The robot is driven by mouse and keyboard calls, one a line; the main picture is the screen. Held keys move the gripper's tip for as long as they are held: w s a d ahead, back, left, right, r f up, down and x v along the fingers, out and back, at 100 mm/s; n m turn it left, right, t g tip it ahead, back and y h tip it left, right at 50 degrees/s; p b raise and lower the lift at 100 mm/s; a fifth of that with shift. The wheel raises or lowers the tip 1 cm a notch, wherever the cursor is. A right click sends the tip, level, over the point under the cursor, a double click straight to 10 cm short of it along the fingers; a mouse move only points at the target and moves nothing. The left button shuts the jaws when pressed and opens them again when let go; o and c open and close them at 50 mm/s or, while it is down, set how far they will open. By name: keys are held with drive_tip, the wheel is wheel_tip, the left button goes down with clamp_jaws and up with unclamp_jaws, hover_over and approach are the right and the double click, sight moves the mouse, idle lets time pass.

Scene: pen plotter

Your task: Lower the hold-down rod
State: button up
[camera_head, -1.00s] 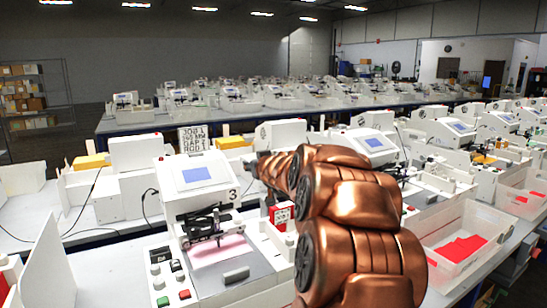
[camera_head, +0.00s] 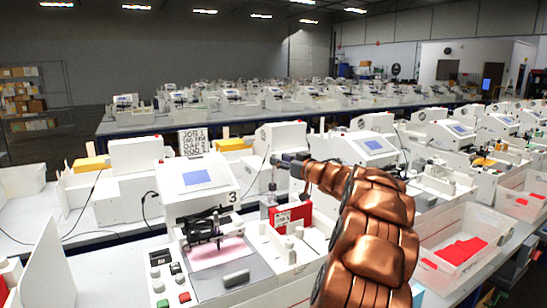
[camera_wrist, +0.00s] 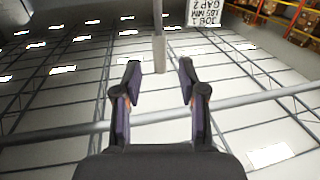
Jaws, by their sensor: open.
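My gripper (camera_head: 278,161) is open, just right of the nearest white plotter (camera_head: 198,185) marked 3. An upright thin grey rod (camera_head: 272,184), which looks like the hold-down rod, stands just below its fingertips in the head view. In the wrist view, which is upside down, the grey rod (camera_wrist: 159,45) comes in from the top edge. Its free end appears centred between the two open fingers of my gripper (camera_wrist: 159,68), apart from both. I cannot tell whether it is between the tips or beyond them.
A red block (camera_head: 291,214) with a label and small white posts stand right of the plotter, below my arm. Pink paper (camera_head: 217,252) lies on its bed. Control buttons (camera_head: 178,268) are at its left. A clear bin (camera_head: 462,245) with red pieces stands at the right.

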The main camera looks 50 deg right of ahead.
drive_tip(key=shift+w+d+p, duration=0.2)
drive_tip(key=shift+w+p, duration=0.15)
drive_tip(key=shift+w, duration=1.65)
drive_tip(key=shift+c, duration=0.3)
clamp_jaws()
